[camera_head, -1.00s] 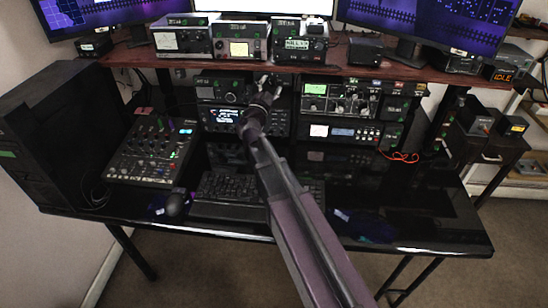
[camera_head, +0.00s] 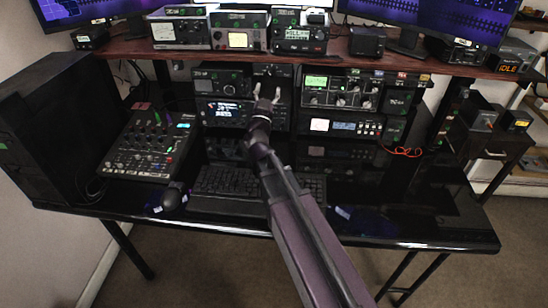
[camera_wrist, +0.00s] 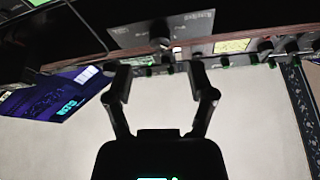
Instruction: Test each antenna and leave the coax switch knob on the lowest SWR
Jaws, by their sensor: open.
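My gripper (camera_head: 266,93) is open, its two fingertips apart and pointing at the dark panel (camera_head: 272,71) in the middle of the radio stack. In the wrist view my gripper (camera_wrist: 158,68) frames a dark round knob (camera_wrist: 160,43) on a grey panel (camera_wrist: 190,27). It looks like the coax switch knob, but its label is too blurred to read. The fingers appear short of the knob, with nothing between them. A meter with a lit yellowish face (camera_head: 238,40) stands on the shelf; its needle reading is too small to tell.
The wooden shelf (camera_head: 360,61) overhangs the radio stack. A radio with a green display (camera_head: 316,82) is right of my gripper, and a transceiver (camera_head: 222,112) is left. A keyboard (camera_head: 228,183) and mixer (camera_head: 150,148) lie on the desk. The desk's front right is mostly clear.

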